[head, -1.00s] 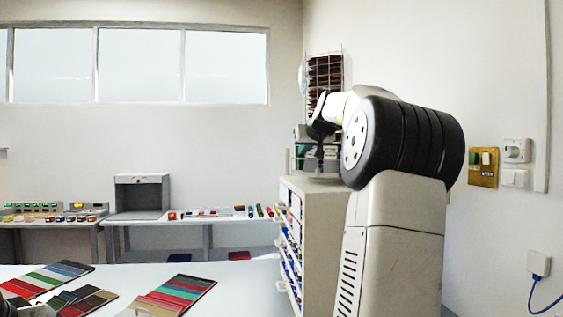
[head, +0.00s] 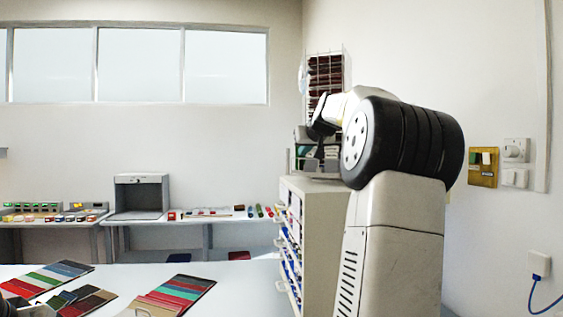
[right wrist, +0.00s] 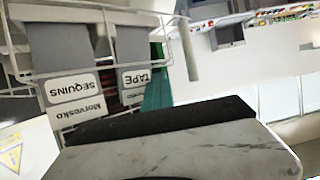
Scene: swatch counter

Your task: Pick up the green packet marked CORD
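No packet with a readable CORD mark shows. In the right wrist view a green packet-like strip (right wrist: 157,85) stands beside a wire rack; no word on it can be read. Grey packets with upside-down labels SEQUINS (right wrist: 73,88) and TAPE (right wrist: 135,79) are in that rack. My right gripper (head: 320,160) is dark and small in the head view, pointing down over the cabinet top near the packets. In the right wrist view a grey and black part of it fills the bottom. Its opening is not clear.
A white drawer cabinet (head: 318,225) stands below my right gripper. A wire rack of dark red swatches (head: 326,78) hangs on the wall behind. Swatch cards (head: 178,293) lie on the front table. A grey light booth (head: 141,195) stands on the back bench.

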